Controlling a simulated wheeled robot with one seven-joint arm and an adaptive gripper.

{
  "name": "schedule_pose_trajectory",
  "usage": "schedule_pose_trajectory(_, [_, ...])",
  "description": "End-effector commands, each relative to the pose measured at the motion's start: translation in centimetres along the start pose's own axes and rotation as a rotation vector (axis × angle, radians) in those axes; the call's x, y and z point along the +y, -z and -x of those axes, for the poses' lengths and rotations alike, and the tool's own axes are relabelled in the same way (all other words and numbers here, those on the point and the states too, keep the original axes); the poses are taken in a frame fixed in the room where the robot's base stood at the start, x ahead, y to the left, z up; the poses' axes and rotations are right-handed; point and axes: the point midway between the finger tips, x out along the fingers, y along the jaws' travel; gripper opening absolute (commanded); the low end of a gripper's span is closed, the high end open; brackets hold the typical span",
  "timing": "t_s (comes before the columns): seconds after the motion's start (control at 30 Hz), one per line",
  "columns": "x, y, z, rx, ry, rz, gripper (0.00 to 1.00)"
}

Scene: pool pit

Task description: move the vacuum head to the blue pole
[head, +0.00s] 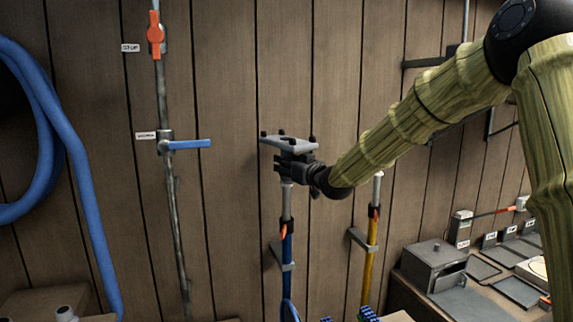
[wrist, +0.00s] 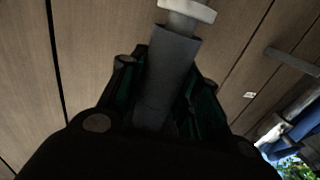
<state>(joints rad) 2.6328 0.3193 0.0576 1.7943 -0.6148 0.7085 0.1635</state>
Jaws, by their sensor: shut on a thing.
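The vacuum head (head: 289,142) is a flat grey plate with small dark wheels at its corners. In the head view it sits above my gripper (head: 291,168), roughly level. My gripper is shut on its neck. In the wrist view the dark fingers (wrist: 160,95) close around a grey sleeve (wrist: 172,60), with a pale piece beyond it. The blue pole (head: 287,247) stands upright against the wall directly below my gripper in the head view. Its pale top end (head: 287,198) reaches up to the gripper's underside. I cannot tell whether it touches the vacuum head; the gripper hides the spot.
A yellow pole (head: 371,250) stands upright to the right, under my forearm. A blue hose (head: 70,145) hangs at left. A pipe with an orange valve (head: 155,35) and a blue lever (head: 188,144) runs up the wall. A bench with a grey box (head: 435,265) is at lower right.

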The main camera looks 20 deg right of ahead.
Motion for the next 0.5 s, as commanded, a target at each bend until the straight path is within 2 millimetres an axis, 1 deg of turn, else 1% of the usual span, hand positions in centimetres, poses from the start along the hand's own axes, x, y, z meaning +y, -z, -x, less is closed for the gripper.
schedule_pose_trajectory(0.33, [-0.01, 0.08, -0.01, 0.002, 0.0, 0.0, 0.0])
schedule_pose_trajectory(0.5, [-0.01, -0.22, -0.01, 0.002, 0.0, 0.0, 0.0])
